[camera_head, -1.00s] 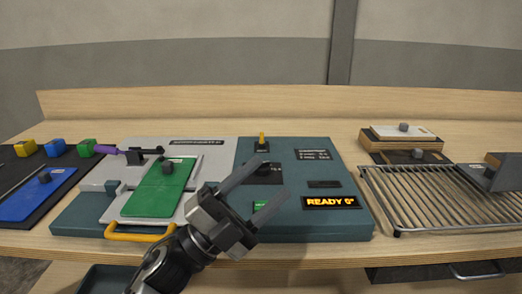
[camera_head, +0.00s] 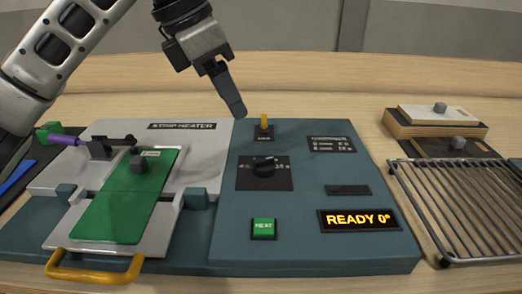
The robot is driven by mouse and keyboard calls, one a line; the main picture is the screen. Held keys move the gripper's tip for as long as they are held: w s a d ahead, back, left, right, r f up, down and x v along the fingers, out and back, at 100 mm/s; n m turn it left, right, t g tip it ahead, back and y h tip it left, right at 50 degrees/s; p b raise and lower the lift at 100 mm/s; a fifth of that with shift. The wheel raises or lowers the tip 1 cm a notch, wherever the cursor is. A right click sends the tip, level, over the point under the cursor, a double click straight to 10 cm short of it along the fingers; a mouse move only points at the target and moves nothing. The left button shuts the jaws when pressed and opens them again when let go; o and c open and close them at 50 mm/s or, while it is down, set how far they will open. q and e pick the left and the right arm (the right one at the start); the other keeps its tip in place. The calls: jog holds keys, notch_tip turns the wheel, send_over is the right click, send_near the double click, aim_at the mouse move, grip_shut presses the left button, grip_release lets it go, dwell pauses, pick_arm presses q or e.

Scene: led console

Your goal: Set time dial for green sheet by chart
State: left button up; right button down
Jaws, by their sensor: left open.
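The black time dial (camera_head: 264,170) sits on a dark marked plate in the middle of the blue-green console; its setting is too small to read. The chart (camera_head: 331,144) is a small dark panel with pale text, too small to read, at the console's upper right. The green sheet (camera_head: 120,215) lies on the pale plate of the strip heater at left, with a grey knob (camera_head: 138,164) on it. My left gripper (camera_head: 234,104) is open and empty above the console's back edge, up and left of the dial. One finger hides the other. My right gripper is not in view.
A yellow toggle (camera_head: 263,123) stands behind the dial, close to my left gripper. A green HEAT button (camera_head: 263,229) and a display (camera_head: 360,220) reading READY 0° are in front. A yellow handle (camera_head: 95,275) is at front left. A wire rack (camera_head: 465,205) stands at right.

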aim_at(263, 159)
pick_arm(q)
jog(key=x, duration=1.4)
jog(key=shift+s+d+r+p, duration=0.1)
jog(key=shift+p, duration=0.25)
jog(key=c, duration=1)
